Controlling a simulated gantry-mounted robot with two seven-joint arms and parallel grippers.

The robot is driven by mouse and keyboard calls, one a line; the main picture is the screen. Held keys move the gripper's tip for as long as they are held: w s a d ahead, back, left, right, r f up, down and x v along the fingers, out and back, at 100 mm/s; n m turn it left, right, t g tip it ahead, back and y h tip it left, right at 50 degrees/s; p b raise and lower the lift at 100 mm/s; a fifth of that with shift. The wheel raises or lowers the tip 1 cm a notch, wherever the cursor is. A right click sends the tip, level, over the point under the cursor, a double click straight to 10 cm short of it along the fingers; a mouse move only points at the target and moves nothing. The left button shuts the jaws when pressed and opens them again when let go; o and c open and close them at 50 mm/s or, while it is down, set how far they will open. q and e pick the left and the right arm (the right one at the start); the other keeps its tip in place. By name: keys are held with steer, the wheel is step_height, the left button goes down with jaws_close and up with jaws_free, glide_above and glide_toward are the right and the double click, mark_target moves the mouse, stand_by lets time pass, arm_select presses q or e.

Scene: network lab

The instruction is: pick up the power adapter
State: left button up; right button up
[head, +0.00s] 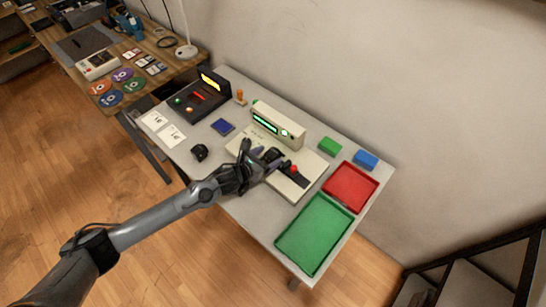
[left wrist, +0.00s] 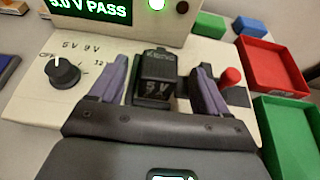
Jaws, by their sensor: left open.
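My left gripper (left wrist: 161,85) is open, with one purple-grey finger on each side of the adapter and a visible gap to each. In the head view my left gripper (head: 264,158) is over the tester (head: 246,147), and the adapter there is hard to tell from the dark fingers. The tester's display (left wrist: 90,8) reads "5.0 V PASS". A second black block (head: 199,152), perhaps another adapter, lies on the table to the left.
A red-knobbed lever (left wrist: 231,78) stands just right of the fingers, and a black dial (left wrist: 62,73) is to the left. A green tray (head: 314,234) and red tray (head: 350,187) lie on the right. Green (head: 330,146) and blue (head: 366,160) blocks sit behind.

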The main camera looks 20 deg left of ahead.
mark_target(276, 151)
arm_select(q)
steer(key=shift+b+x, duration=0.5)
steer(key=shift+x, duration=2.2)
steer(key=shift+r, duration=0.1)
steer(key=c, duration=1.3)
steer(key=shift+o, duration=0.2)
